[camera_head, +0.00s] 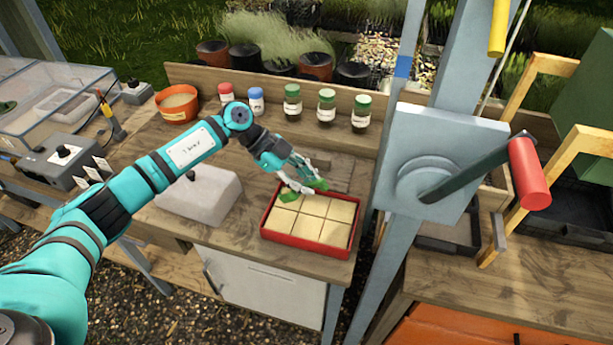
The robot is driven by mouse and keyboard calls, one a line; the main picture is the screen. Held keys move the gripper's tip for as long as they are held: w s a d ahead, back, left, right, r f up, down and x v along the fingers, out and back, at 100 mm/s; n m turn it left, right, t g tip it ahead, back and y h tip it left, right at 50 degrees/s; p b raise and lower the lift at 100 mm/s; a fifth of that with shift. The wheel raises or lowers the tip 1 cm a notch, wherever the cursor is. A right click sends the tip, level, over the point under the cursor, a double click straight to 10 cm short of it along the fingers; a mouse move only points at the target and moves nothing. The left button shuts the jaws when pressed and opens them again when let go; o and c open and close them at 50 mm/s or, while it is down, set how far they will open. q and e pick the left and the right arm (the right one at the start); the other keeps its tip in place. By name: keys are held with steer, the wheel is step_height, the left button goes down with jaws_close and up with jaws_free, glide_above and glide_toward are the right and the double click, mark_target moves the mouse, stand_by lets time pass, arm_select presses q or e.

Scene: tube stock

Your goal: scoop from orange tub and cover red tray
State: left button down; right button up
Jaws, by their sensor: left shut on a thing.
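The orange tub (177,103) stands at the back left of the wooden bench with pale material inside. The red tray (305,247) lies near the bench's front edge, its square cells showing a pale yellowish surface. My left gripper (303,182) is shut on a green tool (288,196), probably the scoop, just above the tray's back left corner. Green shows on both sides of the fingers, which hide part of the tool. I cannot tell whether the scoop holds material. My right gripper is not in view.
Several capped jars (292,103) line the back of the bench. A white lidded box (200,192) sits left of the tray. A blue-grey post with a crank and red handle (529,173) stands close on the right.

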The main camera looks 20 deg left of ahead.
arm_select(q)
steer(key=shift+r+t+y+p, duration=0.3)
steer(key=shift+r+y+p, duration=0.8)
steer(key=shift+p, duration=1.8)
steer(key=r+y+p, duration=0.1)
steer(key=y+p, duration=0.1)
steer(key=p, duration=0.1)
steer(key=shift+m+t, duration=0.3)
steer(key=shift+d+r+y, duration=0.1)
steer(key=shift+r+y, duration=0.05)
steer(key=shift+y, duration=0.45)
steer(key=shift+r+t+y, duration=0.3)
steer(key=shift+r+y, duration=0.05)
steer(key=shift+y, duration=0.45)
steer(key=shift+a, duration=0.2)
